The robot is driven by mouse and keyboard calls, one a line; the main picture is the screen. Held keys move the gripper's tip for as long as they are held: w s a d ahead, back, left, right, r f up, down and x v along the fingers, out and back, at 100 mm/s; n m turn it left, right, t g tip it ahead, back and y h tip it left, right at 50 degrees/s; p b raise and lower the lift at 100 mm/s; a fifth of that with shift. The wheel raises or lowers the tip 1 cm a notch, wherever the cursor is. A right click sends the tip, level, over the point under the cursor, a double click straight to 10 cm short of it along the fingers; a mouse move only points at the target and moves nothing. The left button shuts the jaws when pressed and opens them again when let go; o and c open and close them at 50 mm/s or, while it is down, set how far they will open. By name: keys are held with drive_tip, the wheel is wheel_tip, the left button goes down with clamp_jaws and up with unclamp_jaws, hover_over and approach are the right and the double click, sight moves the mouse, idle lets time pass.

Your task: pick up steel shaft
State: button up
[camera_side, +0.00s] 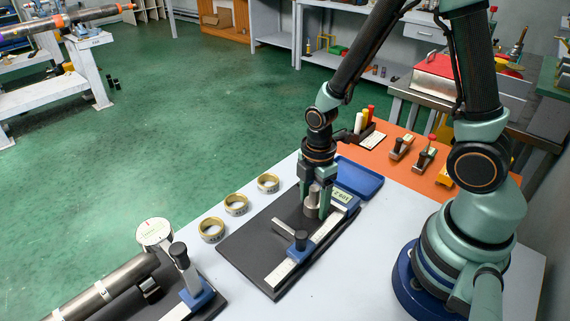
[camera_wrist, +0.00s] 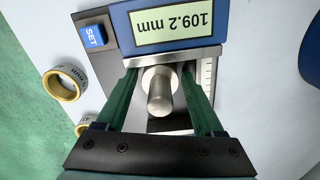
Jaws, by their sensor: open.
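A short grey metal cylinder, which looks like the steel shaft (camera_side: 313,197), stands upright on the dark measuring plate (camera_side: 250,252). It also shows in the wrist view (camera_wrist: 160,98), seen nearly end-on. My gripper (camera_side: 316,206) points down over it with one finger on each side. In the wrist view my green fingers (camera_wrist: 159,88) are apart, with gaps visible on both sides of the cylinder. The cylinder's base is partly hidden. Beside it is the gauge's digital display (camera_wrist: 171,27), reading 109.2 mm.
Brass rings (camera_side: 236,204) line the plate's left side. A slide with a black knob (camera_side: 301,240) stands in front. A second gauge holds a long metal pipe (camera_side: 108,288) at lower left. A blue tray (camera_side: 358,178) lies behind my gripper, and an orange mat (camera_side: 425,158) holds tools.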

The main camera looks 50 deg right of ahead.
clamp_jaws()
drive_tip(key=shift+r, duration=0.15)
